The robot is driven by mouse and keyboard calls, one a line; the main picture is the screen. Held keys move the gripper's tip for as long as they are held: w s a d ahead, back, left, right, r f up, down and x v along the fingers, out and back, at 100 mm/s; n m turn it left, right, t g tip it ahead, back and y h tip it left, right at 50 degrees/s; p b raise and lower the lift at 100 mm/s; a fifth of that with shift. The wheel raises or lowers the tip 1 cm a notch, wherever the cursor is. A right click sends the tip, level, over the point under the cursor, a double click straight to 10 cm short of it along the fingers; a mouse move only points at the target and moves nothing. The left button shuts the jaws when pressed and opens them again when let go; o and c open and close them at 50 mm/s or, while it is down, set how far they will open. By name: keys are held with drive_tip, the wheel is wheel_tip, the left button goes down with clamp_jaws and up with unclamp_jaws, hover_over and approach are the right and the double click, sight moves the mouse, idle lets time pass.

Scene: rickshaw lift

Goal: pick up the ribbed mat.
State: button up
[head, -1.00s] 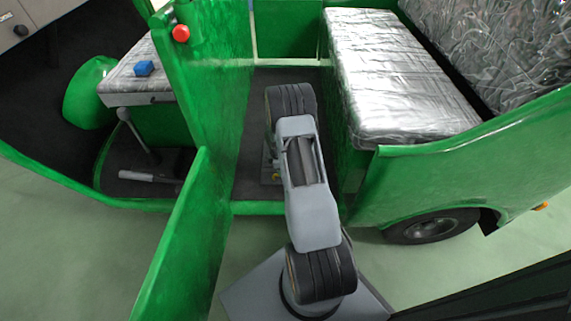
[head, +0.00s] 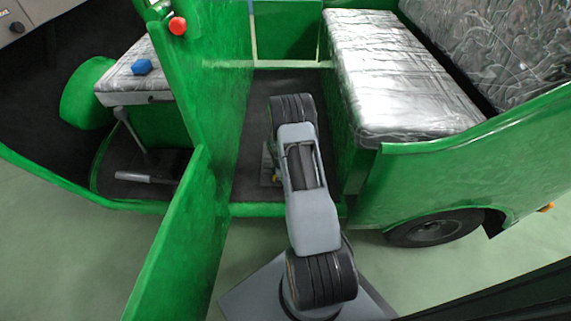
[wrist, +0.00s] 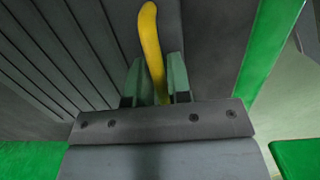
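In the wrist view, a dark grey ribbed surface with long parallel grooves, the ribbed mat (wrist: 62,50), fills the left and upper part. A curved yellow piece (wrist: 151,40) runs from the top down between the fingers of my gripper (wrist: 155,78). The two fingers stand apart on either side of it, and I see no clear grip on it.
The green rickshaw's open door panel (head: 175,240) stands left of my arm. A silver-covered bench (head: 395,80) is to the right, above a wheel (head: 437,228). A blue item (head: 142,67) lies on the front seat (head: 133,92). A red knob (head: 178,26) is on the green partition.

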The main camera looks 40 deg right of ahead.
clamp_jaws()
drive_tip(key=shift+r, duration=0.1)
